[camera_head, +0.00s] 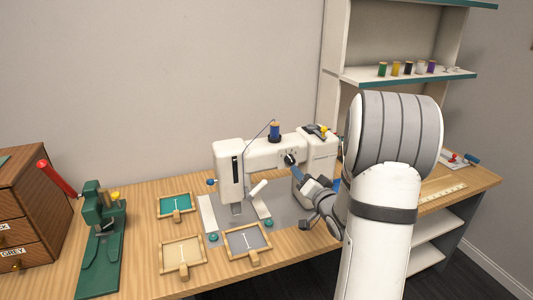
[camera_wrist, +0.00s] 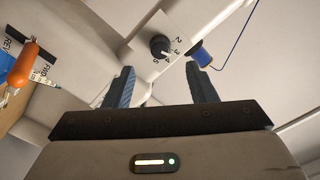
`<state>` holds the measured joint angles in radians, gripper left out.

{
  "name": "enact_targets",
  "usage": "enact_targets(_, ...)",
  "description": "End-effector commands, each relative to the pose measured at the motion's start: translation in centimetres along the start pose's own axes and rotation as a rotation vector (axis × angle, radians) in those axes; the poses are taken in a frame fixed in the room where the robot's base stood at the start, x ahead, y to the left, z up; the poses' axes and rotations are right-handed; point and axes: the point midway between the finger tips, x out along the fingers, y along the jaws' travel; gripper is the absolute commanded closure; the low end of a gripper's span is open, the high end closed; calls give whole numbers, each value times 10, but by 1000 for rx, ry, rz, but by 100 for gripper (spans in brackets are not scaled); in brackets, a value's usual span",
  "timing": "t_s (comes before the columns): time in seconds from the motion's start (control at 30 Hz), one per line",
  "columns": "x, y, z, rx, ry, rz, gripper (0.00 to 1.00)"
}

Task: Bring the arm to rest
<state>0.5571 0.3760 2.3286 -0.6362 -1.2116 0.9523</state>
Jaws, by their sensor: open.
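My gripper (camera_wrist: 162,88) is open in the wrist view, its two blue-grey fingers apart with nothing between them. In the head view my gripper (camera_head: 300,180) is beside the right part of the white sewing machine (camera_head: 229,165), partly hidden by its own wrist. My arm reaches in from the lower right, its large pale links in front of the table and shelf. The machine's dark stitch dial (camera_wrist: 160,46) shows just beyond the fingertips in the wrist view. I cannot tell whether the fingers touch the machine.
A blue thread spool (camera_head: 275,131) stands on top of the machine. Small framed trays, including a teal one (camera_head: 174,204), lie in front on the wooden table (camera_head: 140,225). A green press (camera_head: 101,235) and a drawer box (camera_head: 30,200) stand left. A shelf (camera_head: 408,76) with several spools rises at right.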

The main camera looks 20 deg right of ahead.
Motion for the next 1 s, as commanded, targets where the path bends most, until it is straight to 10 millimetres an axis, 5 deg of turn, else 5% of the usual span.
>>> enact_targets(0.47,-13,-36,12,-248,-198,286,49)
enact_targets(0.77,-85,-80,44,-434,-545,519,49)
enact_targets(1.0,-176,-125,81,-521,-911,567,49)
